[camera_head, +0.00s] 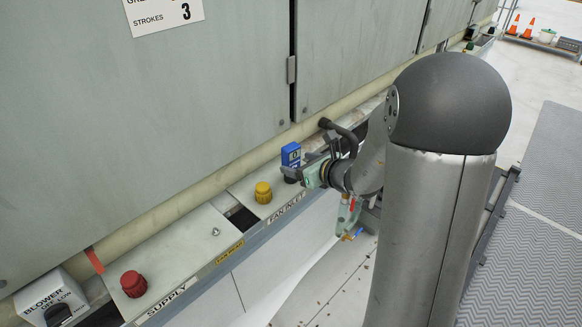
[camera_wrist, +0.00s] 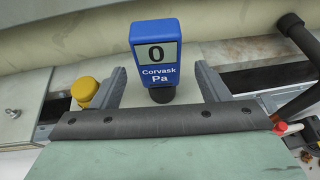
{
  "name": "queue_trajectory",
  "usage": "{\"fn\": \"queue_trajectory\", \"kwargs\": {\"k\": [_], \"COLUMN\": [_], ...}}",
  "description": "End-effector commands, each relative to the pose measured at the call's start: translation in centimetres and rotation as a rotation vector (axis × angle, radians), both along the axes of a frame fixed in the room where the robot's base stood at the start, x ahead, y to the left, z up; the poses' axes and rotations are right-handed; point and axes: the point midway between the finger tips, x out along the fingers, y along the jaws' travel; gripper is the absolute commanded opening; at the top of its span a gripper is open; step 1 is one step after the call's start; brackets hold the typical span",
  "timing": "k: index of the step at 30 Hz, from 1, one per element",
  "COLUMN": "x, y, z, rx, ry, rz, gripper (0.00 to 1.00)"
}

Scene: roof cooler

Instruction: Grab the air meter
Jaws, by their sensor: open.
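The air meter (camera_wrist: 157,55) is a blue block with a grey display reading 0 and the words Corvask Pa. It stands upright on a round black base, ahead of my gripper (camera_wrist: 163,88) and roughly centred between its two fingers in the wrist view. The fingers are open, one to each side of the meter's lower part; I cannot tell how far they reach around it. In the head view the blue meter (camera_head: 291,154) stands on the ledge by the cabinet wall, with my gripper (camera_head: 287,172) close to its lower part.
A yellow cap (camera_head: 263,192) sits left of the meter and a red cap (camera_head: 133,283) farther left. A dark opening (camera_head: 241,217) lies in the ledge. A black bent pipe (camera_wrist: 300,42) stands close on the right. A blower switch box (camera_head: 52,299) is at lower left.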

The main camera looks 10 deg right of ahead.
Motion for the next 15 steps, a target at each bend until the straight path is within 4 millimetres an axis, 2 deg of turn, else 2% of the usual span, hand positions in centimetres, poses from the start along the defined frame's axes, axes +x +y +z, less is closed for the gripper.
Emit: {"fn": "queue_trajectory", "kwargs": {"k": [5,15], "x": [0.9,4.6], "y": [0.5,2.5], "z": [-0.4,-1.8], "rx": [0.0,-0.001], "ry": [0.0,0.001], "rz": [0.0,0.001], "gripper": [0.69,0.69]}}
